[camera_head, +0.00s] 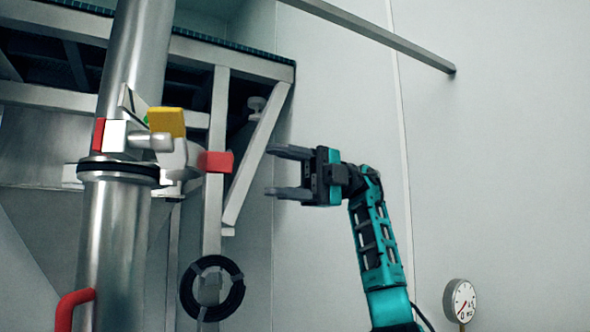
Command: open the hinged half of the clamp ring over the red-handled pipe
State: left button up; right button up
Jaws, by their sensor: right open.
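The steel pipe (115,235) stands upright at the left, with a red handle (72,308) low on its left side. A joint with a black seal ring (118,171) shows around the pipe. Clamp parts sit at and just above this joint: a yellow block (167,122), a grey rounded piece (177,158) and a red block (215,162) sticking out to the right. How the ring half sits behind them is partly hidden. My right gripper (280,172) is open and empty, its fingers pointing left, apart from the red block and to its right. My left gripper is not in view.
A steel frame with a slanted brace (256,155) stands behind the pipe. A black ring-shaped wheel (212,288) hangs below the clamp. A rail (375,33) crosses the upper right, and a gauge (460,301) is at lower right. The wall side is free.

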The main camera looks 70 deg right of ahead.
jog(key=v, duration=0.2)
jog(key=shift+s+d, duration=0.2)
jog(key=shift+d, duration=0.15)
dwell(0.4)
